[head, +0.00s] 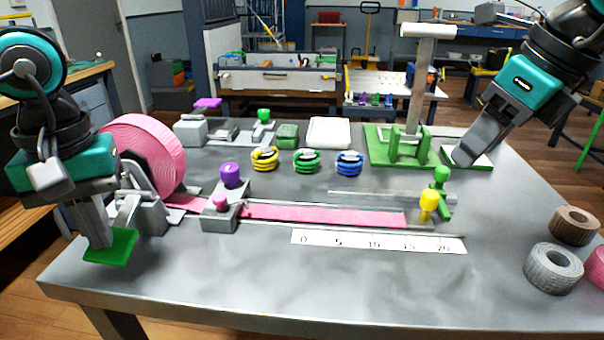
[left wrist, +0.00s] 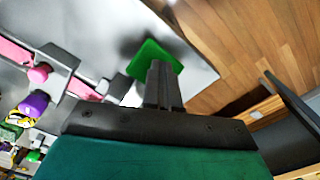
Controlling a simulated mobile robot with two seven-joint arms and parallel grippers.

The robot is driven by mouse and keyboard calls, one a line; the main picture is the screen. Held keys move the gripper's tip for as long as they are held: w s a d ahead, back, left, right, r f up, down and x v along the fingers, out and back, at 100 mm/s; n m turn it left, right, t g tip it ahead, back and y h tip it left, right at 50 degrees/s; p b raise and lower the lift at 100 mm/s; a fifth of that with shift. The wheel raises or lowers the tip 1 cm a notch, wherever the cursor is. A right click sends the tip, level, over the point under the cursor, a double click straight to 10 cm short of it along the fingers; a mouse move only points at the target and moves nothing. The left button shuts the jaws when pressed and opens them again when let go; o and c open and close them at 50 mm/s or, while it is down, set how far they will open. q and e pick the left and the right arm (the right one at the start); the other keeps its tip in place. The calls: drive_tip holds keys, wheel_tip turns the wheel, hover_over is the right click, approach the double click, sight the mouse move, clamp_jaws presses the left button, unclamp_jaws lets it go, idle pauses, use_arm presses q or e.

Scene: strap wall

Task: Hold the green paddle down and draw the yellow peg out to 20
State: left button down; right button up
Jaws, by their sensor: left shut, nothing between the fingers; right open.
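The green paddle (head: 112,248) is a flat green plate beside the pink strap roll (head: 146,150), at the table's left. My left gripper (head: 101,240) is shut and empty, its tips down at the paddle; the left wrist view shows the paddle (left wrist: 150,56) just beyond the fingers (left wrist: 165,72). I cannot tell how hard they press. The yellow peg (head: 428,202) stands upright near the right end of the pink strap (head: 325,215), above the 15–20 part of the white scale (head: 375,243). My right gripper (head: 466,154) is open, far back right of the peg.
A green figure-like post (head: 441,180) stands right behind the yellow peg. A green stand with a T-handle (head: 402,150) is left of my right gripper. Tape rolls (head: 553,268) lie at right; the front table is clear.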

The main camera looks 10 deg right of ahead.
sight(433, 194)
drive_tip(key=x, duration=1)
drive_tip(key=shift+f, duration=0.2)
clamp_jaws()
